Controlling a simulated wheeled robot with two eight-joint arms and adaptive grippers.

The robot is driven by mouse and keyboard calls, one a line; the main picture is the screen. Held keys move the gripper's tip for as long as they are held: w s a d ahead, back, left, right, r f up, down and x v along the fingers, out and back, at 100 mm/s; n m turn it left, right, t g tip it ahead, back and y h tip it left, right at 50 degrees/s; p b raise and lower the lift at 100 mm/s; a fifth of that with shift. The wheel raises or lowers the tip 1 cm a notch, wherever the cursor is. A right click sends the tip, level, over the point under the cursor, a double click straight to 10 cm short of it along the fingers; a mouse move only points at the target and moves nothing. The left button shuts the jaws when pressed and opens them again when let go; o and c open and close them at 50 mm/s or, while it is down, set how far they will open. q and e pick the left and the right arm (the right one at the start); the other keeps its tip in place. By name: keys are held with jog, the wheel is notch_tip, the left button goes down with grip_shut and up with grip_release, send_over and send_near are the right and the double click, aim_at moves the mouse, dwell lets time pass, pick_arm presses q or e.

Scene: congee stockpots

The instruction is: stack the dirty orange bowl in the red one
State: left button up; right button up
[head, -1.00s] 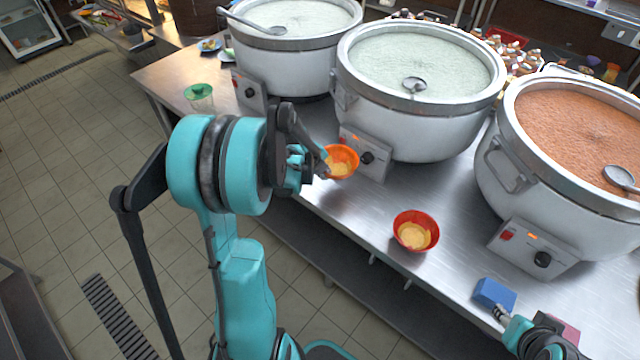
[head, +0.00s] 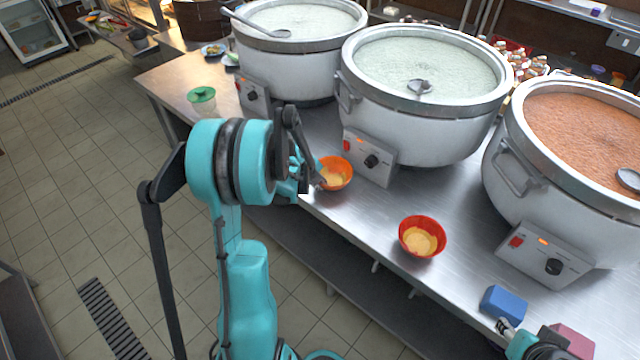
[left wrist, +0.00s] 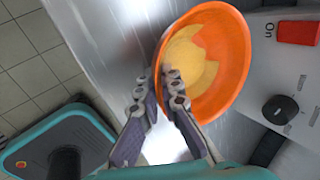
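The orange bowl (head: 335,174), with yellowish residue inside, is at the counter's front edge below the middle pot; whether it touches the counter is unclear. My left gripper (head: 318,182) is at its near left rim. In the left wrist view, the fingers (left wrist: 158,82) straddle the rim of the orange bowl (left wrist: 225,60), one inside and one outside, with a narrow gap. The red bowl (head: 422,237), also with residue, stands upright on the counter to the right, apart from it. My right gripper (head: 504,326) is near the bottom right; its fingers are too small to read.
Three large pots (head: 425,95) stand along the back of the steel counter (head: 375,215). A blue block (head: 503,303) and a pink one (head: 572,340) are at the lower right. Counter between the bowls is clear.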

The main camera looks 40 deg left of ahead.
pick_arm(q)
jog(key=o, duration=0.3)
jog(key=shift+o, duration=0.2)
